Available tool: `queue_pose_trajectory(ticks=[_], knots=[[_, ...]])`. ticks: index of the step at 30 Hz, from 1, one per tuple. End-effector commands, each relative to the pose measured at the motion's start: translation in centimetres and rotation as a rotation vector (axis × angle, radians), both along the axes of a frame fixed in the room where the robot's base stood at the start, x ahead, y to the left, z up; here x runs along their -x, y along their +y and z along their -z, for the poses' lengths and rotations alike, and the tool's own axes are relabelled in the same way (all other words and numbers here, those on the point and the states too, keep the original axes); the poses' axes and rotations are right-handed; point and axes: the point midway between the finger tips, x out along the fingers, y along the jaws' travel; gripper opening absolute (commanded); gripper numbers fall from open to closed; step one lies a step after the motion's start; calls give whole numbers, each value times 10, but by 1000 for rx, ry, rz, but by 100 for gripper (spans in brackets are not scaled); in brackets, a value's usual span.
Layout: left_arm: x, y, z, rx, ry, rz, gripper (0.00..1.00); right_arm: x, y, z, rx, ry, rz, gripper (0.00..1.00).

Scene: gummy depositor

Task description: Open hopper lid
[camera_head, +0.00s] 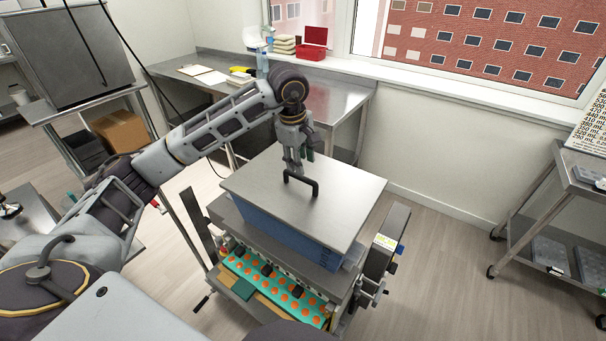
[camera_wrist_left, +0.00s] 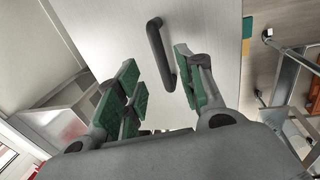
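The hopper lid (camera_head: 335,195) is a flat grey metal plate lying level on the blue hopper (camera_head: 285,228). A black bar handle (camera_head: 316,188) stands on its top. My left gripper (camera_head: 296,170) points down at the handle from above. In the left wrist view, the green-padded fingers of my left gripper (camera_wrist_left: 157,70) are spread apart. The black handle (camera_wrist_left: 158,48) appears in the gap between them, near the right finger, and the pale lid (camera_wrist_left: 205,25) fills the background. I cannot tell whether a finger touches the handle. My right gripper is not in view.
Below the hopper is a teal mould tray (camera_head: 270,285) with orange rounds. A metal cart (camera_head: 560,200) is at the right. Open floor (camera_head: 450,260) lies between the depositor and the cart.

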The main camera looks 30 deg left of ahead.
Motion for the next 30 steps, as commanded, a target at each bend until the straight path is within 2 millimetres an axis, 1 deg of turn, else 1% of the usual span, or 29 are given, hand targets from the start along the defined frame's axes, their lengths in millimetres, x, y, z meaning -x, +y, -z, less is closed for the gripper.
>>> queue_pose_trajectory(ticks=[1, 9, 15, 21, 29, 30], knots=[[-1, 0, 6, 1, 2, 0, 38, 0, 0, -1, 0, 0, 0, 0], [-7, -1, 39, 1, 2, -1, 38, 0, -3, -5, 3, 0, -2, 0], [-11, -2, 58, 2, 1, 0, 38, 0, -6, -8, 7, 1, -3, 0], [-13, -2, 66, 0, -1, 0, 38, 1, -7, -8, 8, 1, -3, 0], [-13, -2, 67, 0, -1, 0, 38, 1, -7, -8, 7, 2, -3, 0], [-13, -2, 67, 0, -1, 0, 36, 1, -7, -8, 7, 2, -3, 0]])
